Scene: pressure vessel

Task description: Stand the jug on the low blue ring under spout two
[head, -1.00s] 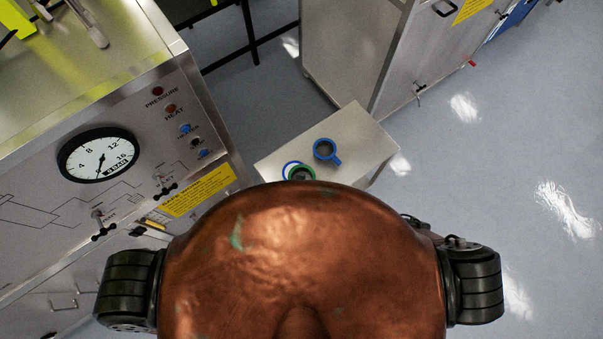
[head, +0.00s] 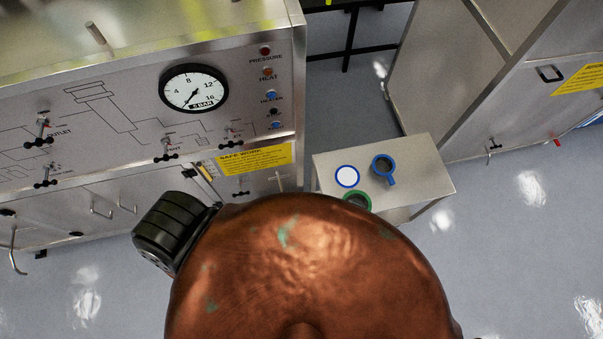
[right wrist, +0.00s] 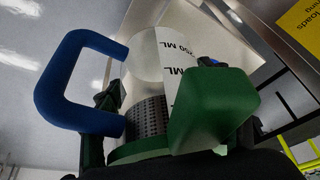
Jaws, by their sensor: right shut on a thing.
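In the right wrist view my right gripper (right wrist: 170,155) is shut on a jug (right wrist: 146,112), whose clear wall has a white scale strip marked in ML. A thick blue handle (right wrist: 78,80) is at its left, and a large green part (right wrist: 212,112) is in front at its right. I cannot tell whether both belong to one vessel. In the head view, a low blue ring with a white middle (head: 347,177) lies on a small table (head: 425,165). Beside it stands a blue-rimmed jug (head: 383,167) with a handle, and a partly hidden green rim (head: 357,199).
A steel panel with a gauge (head: 194,88), valves and a yellow safety sign (head: 254,160) is left of the table. A tall steel cabinet (head: 530,110) stands behind right. Open floor (head: 510,230) lies to the right. My copper body hides the lower middle.

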